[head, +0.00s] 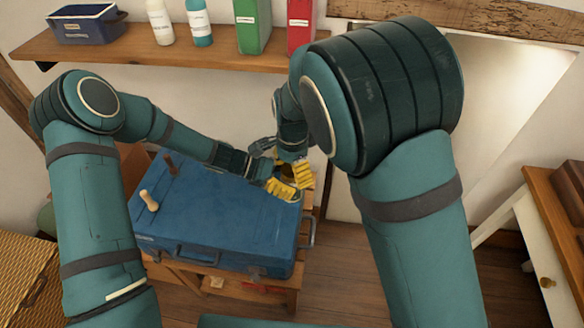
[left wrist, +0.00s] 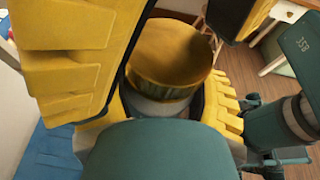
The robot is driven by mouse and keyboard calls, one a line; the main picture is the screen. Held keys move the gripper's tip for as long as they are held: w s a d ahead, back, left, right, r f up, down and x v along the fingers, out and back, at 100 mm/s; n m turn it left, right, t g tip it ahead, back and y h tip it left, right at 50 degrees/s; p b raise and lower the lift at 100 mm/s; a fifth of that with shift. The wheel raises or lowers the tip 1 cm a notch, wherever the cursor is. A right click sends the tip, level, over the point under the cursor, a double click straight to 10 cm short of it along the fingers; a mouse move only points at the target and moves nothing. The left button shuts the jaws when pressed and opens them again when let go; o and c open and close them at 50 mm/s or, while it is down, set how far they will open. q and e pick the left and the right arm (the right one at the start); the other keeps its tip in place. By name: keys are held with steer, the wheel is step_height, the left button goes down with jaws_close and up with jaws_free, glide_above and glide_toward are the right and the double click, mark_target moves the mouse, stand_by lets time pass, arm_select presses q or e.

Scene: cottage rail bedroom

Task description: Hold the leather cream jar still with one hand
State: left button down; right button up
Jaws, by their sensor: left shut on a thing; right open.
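The leather cream jar (left wrist: 168,65) shows in the left wrist view, with a round, worn yellow-gold lid and a pale body below it. In the head view it is hidden by the grippers. My left gripper (head: 284,190) is shut on the jar's body, over the right end of the blue case; its yellow ribbed pads flank the jar in the left wrist view. My right gripper (head: 299,171) comes down from above, close beside the left one. It is open, and large yellow fingers show near the lid in the left wrist view. I cannot tell whether they touch it.
The blue case (head: 215,215) lies on a wooden bench (head: 280,283). A wall shelf (head: 150,48) behind carries a blue bin, bottles and green and red boxes. The left-middle of the case top is clear.

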steer(key=shift+o, duration=0.2)
step_height(320, 180, up, 4)
steer(key=shift+r, duration=0.2)
step_height(320, 180, up, 3)
steer(key=m, duration=0.3)
step_height(320, 180, down, 8)
steer(key=shift+r, duration=0.2)
